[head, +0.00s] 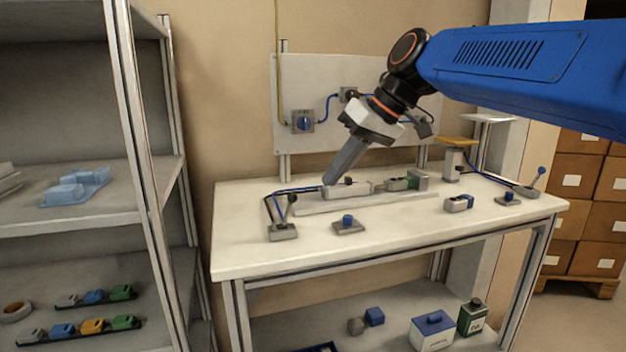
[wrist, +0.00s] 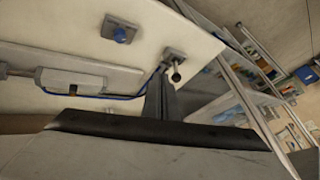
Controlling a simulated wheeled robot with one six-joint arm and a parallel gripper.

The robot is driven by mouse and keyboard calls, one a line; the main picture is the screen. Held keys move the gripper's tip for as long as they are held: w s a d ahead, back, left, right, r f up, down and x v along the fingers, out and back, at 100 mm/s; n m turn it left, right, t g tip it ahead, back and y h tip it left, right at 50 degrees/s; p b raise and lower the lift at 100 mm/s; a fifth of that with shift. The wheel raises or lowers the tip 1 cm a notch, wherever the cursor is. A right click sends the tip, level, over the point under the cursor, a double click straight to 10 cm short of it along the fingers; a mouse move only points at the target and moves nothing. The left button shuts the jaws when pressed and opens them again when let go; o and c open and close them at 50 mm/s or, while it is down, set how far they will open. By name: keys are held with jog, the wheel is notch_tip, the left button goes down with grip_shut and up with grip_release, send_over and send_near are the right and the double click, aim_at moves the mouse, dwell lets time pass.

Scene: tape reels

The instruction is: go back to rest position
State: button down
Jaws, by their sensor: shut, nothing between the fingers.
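My gripper (head: 332,176) is shut and empty. In the head view it points down and to the left, over the back left part of the workbench (head: 240,238), at the end of my blue arm. Its tip shows in front of the left end of a grey fixture (head: 362,189); I cannot tell whether they touch. In the wrist view my gripper's dark fingers (wrist: 161,75) are together with nothing between them. A grey block with a black-knobbed lever (wrist: 174,62) shows just beyond them.
A metal shelf (head: 150,200) stands close at left. Cardboard boxes (head: 590,205) are stacked at right. The bench's front strip is clear.

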jog(key=s+d+f+m+t+h, duration=0.1)
jog(key=s+d+f+m+h, duration=0.2)
jog(key=s+d+f, duration=0.8)
jog(key=s+d+f+m+t+h, duration=0.1)
jog(key=s+d+f+m+h, duration=0.2)
jog(key=s+d+f, duration=0.9)
notch_tip(320, 180, down, 6)
jog(key=shift+d+r+m+t+h, duration=0.15)
jog(key=shift+d+m+t+h, duration=0.15)
jog(key=shift+d+m, duration=0.6)
jog(key=shift+s, duration=0.1)
